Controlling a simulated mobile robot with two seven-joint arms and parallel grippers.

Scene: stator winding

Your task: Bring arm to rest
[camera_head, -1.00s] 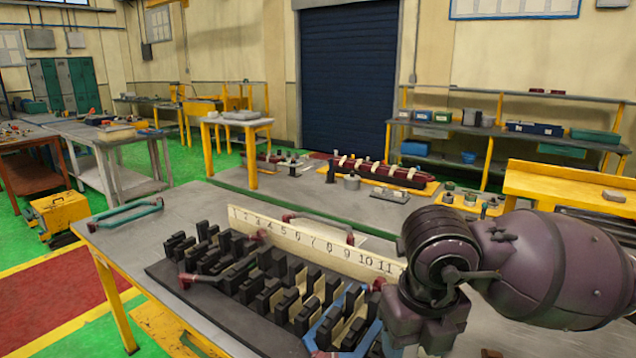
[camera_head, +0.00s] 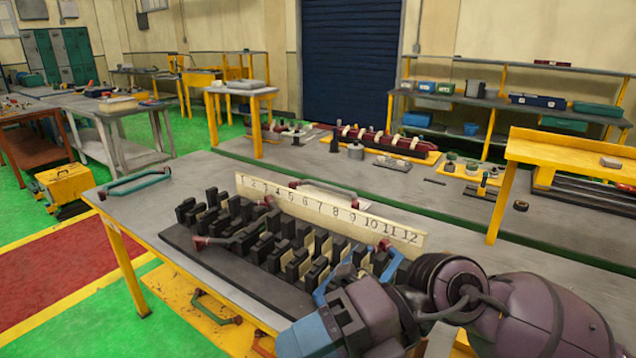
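My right arm (camera_head: 440,305), purple and dark, comes in from the lower right. Its blue wrist part (camera_head: 308,338) hangs low at the bottom edge, in front of the workbench (camera_head: 150,215). My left arm and gripper are out of view. On the bench, a dark base holds rows of black and cream blocks (camera_head: 290,245). A cream strip numbered 1 to 12 (camera_head: 330,212) stands behind them. My arm hides part of the near right end of the blocks.
A teal handle (camera_head: 134,183) lies at the bench's left end. A red-ended dark handle (camera_head: 232,241) and a blue handle (camera_head: 332,275) lie by the blocks. A second bench (camera_head: 450,210) stands behind, with a yellow stand (camera_head: 570,155) at right. The bench's left end is mostly clear.

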